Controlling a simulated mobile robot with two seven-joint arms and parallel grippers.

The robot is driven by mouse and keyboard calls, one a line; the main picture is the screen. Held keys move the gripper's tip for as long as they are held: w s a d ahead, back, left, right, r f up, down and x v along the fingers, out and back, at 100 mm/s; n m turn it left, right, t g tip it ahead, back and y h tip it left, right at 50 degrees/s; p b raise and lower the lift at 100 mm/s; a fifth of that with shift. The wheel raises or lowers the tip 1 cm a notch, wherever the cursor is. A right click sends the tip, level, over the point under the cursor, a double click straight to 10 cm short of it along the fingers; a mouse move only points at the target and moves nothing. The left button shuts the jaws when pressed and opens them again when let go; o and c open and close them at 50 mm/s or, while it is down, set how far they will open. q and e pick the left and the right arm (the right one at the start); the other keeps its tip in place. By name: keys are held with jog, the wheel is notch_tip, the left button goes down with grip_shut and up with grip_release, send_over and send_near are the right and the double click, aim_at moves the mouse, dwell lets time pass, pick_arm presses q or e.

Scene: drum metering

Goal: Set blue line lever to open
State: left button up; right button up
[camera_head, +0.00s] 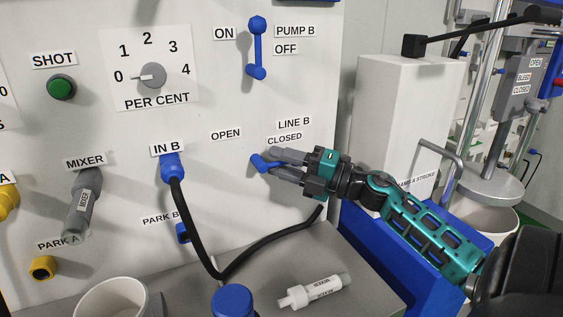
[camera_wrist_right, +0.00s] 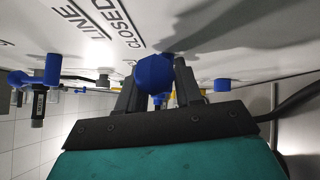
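The blue line lever (camera_head: 262,163) is on the white panel below the OPEN and CLOSED labels. Its handle points right, towards the CLOSED side, and slopes slightly down. My right gripper (camera_head: 280,163) is at the lever, its grey fingers on either side of the handle. In the right wrist view the blue lever end (camera_wrist_right: 155,74) sits between the two fingertips of the right gripper (camera_wrist_right: 156,92). Whether the fingers press on it is unclear. The gripper hides part of the handle. My left gripper is not in view.
A blue IN B plug (camera_head: 172,168) with a black hose (camera_head: 190,225) is left of the lever; the hose runs below it. The PUMP B lever (camera_head: 257,50) is above. A white cylinder (camera_head: 315,291) lies on the grey ledge. A white box (camera_head: 400,120) stands right.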

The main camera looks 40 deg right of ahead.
jog(key=shift+w, duration=0.1)
jog(key=shift+c, duration=0.2)
jog(key=c, duration=0.6)
jog(key=shift+r, duration=0.1)
grip_shut()
